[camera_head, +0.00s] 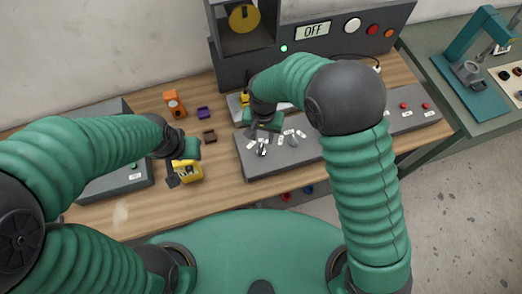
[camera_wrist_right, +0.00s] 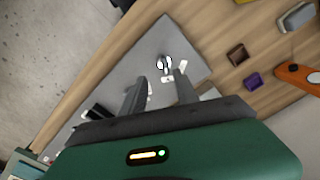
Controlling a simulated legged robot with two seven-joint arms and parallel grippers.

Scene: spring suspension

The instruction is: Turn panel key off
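A grey panel (camera_head: 310,150) with white labels lies on the wooden bench. A small silvery key-like part (camera_head: 262,148) sits near its left end. It shows in the right wrist view (camera_wrist_right: 164,64) just beyond my fingertips. My right gripper (camera_head: 258,132) hangs over the panel's left end, close to the key; its fingers (camera_wrist_right: 159,78) are apart in the wrist view, with nothing visible between them. My left gripper (camera_head: 176,176) is beside a yellow block-like object (camera_head: 190,170); I cannot tell if it grips it.
A dark machine at the back has a display reading OFF (camera_head: 313,31), a lit green lamp, and white, red and orange buttons. An orange device (camera_head: 174,103), a purple tray (camera_head: 204,113) and a brown tray (camera_head: 210,136) stand left of the panel. Red buttons (camera_head: 414,105) are at right.

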